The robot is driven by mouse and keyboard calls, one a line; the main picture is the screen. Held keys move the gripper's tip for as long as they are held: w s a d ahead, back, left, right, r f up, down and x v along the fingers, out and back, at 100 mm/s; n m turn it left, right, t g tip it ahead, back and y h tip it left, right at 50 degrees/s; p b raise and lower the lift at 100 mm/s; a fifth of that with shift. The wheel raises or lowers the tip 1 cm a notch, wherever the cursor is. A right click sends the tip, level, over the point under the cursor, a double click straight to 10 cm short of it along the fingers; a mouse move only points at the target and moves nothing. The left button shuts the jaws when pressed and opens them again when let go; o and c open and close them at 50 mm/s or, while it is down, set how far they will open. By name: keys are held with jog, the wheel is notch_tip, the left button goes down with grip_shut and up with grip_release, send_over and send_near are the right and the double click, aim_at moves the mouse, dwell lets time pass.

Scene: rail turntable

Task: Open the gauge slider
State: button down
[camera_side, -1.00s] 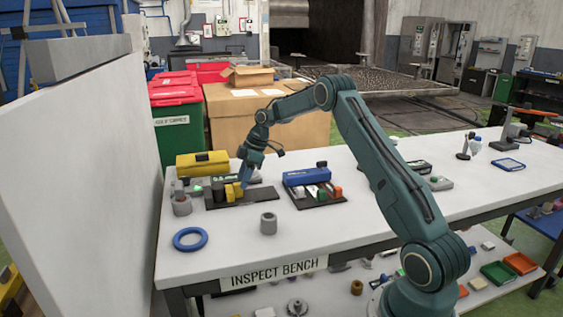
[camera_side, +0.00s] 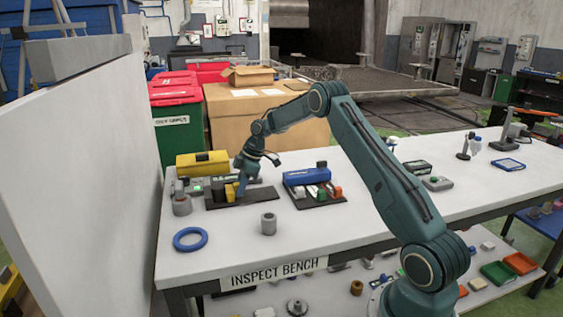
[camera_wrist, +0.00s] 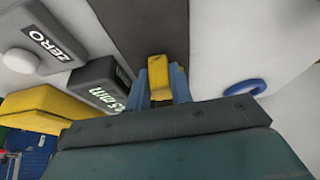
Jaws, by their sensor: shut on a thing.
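The gauge lies on the bench as a dark flat bar (camera_side: 264,194), with a digital readout (camera_wrist: 104,84) beside it. The readout ends in "mm"; its digits are partly cut off. The yellow slider block (camera_wrist: 158,72) stands between my two blue fingers in the wrist view. My gripper (camera_wrist: 160,86) is shut on this block, one finger on each side. In the side view my gripper (camera_side: 237,192) is low over the left part of the gauge and mostly hides the slider.
A ZERO box (camera_wrist: 45,42) and a yellow case (camera_side: 203,163) lie behind the gauge. A blue case (camera_side: 307,176) with a dark tray is to the right. A grey cylinder (camera_side: 268,224) and a blue ring (camera_side: 190,239) stand in front. A white wall (camera_side: 90,170) rises at left.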

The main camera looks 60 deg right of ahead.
aim_at(261, 193)
jog(key=s+d, duration=0.6)
dwell(0.3)
jog(key=c, duration=1.3)
grip_release()
jog(key=shift+s+d, duration=0.1)
jog(key=shift+o, duration=0.3)
jog(key=shift+r, duration=0.15)
jog(key=shift+d+r, duration=0.1)
jog(key=shift+r, duration=0.4)
jog(key=v, duration=1.2)
jog(key=shift+s+r, duration=0.15)
jog(key=shift+r, duration=0.1)
